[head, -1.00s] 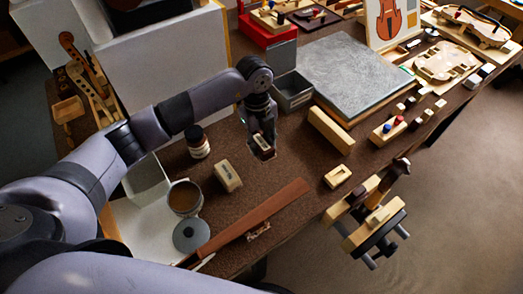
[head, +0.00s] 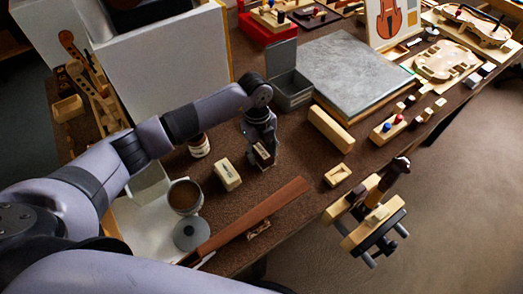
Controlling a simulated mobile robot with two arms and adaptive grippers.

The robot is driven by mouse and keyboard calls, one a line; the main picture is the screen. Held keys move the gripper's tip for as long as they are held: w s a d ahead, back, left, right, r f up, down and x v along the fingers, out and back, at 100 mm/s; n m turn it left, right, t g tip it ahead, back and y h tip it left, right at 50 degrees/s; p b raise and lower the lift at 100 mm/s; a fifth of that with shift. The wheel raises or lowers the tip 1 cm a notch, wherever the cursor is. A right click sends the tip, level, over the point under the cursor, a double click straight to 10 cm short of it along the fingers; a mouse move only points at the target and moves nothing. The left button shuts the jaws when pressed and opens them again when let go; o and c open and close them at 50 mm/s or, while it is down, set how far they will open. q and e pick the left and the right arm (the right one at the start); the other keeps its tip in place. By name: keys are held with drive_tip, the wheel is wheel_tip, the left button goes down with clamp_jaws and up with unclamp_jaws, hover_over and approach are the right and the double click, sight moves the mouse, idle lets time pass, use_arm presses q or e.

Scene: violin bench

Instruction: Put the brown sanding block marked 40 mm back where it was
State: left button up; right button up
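My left gripper (head: 263,148) points down over the brown bench top, in the middle of the head view. It is shut on a small dark brown block with a pale label (head: 264,155), which looks like the brown sanding block. The label is too small to read. The block is at or just above the bench top; I cannot tell whether it touches. The fingers hide part of it. A cream block with a dark mark (head: 227,175) lies to the left of the gripper. My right gripper is not in view.
A grey open box (head: 292,98) stands behind the gripper, and a long pale wooden bar (head: 331,129) lies to its right.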

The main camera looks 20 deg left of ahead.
sight(259, 148)
use_arm(q)
drive_tip(key=shift+o, duration=0.6)
drive_tip(key=shift+r, duration=0.2)
drive_tip(key=shift+w+r, duration=0.1)
drive_tip(key=shift+r, duration=0.3)
wheel_tip(259, 148, up, 11)
drive_tip(key=a+b, duration=0.1)
drive_tip(key=shift+w, duration=0.25)
